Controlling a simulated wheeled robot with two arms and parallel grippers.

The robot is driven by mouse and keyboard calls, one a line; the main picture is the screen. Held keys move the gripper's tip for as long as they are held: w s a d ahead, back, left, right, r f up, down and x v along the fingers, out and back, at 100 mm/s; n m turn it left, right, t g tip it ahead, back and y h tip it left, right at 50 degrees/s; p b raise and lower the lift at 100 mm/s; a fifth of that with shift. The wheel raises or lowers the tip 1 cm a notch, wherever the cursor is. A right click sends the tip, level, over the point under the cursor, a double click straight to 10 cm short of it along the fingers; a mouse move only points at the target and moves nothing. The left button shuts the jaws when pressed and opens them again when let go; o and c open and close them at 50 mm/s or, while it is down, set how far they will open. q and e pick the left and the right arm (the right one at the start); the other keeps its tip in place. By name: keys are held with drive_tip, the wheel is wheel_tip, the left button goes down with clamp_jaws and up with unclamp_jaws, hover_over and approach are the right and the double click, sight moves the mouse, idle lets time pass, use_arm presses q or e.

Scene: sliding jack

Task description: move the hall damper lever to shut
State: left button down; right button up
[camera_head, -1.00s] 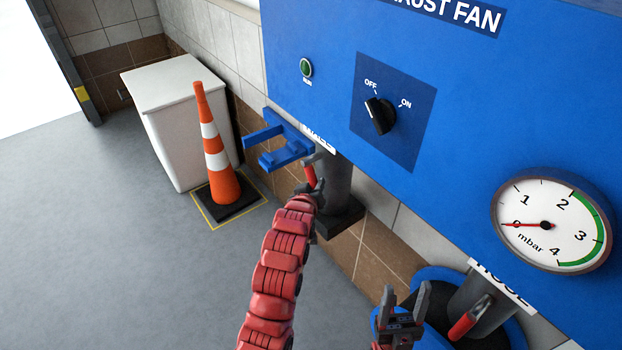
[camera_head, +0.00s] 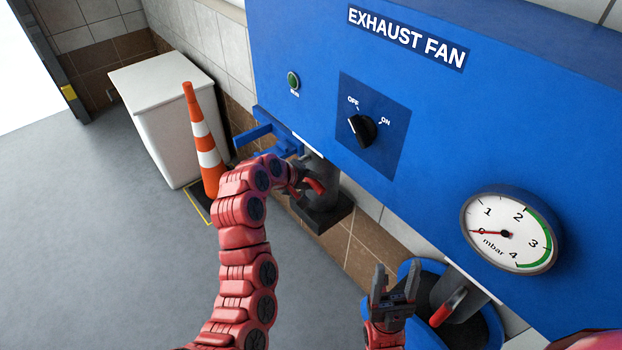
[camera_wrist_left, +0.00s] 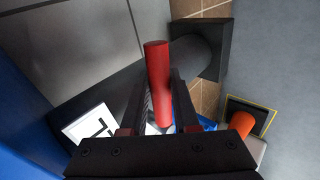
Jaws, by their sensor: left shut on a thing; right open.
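The hall damper lever's red handle (camera_head: 315,187) is on the dark left duct (camera_head: 322,200) under the blue panel. My left gripper (camera_head: 299,181) is shut on this handle. In the left wrist view the red handle (camera_wrist_left: 158,85) stands between the two dark fingers of my left gripper (camera_wrist_left: 160,72). A white label (camera_wrist_left: 90,125) beside it is only partly visible. My right gripper (camera_head: 396,278) is open and empty, in front of the right duct.
A second red lever (camera_head: 448,308) is on the right duct, near my right gripper. The blue panel carries a knob (camera_head: 362,130) turned to OFF and a gauge (camera_head: 510,232) near 0. A blue bracket (camera_head: 268,142), an orange cone (camera_head: 203,140) and a white cabinet (camera_head: 165,110) stand left.

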use_arm(q)
drive_tip(key=shift+r+n+g+h+p, duration=0.3)
drive_tip(key=shift+r+g+p, duration=0.1)
drive_tip(key=shift+r+g, duration=0.1)
idle(0.3)
drive_tip(key=c, duration=0.9)
unclamp_jaws()
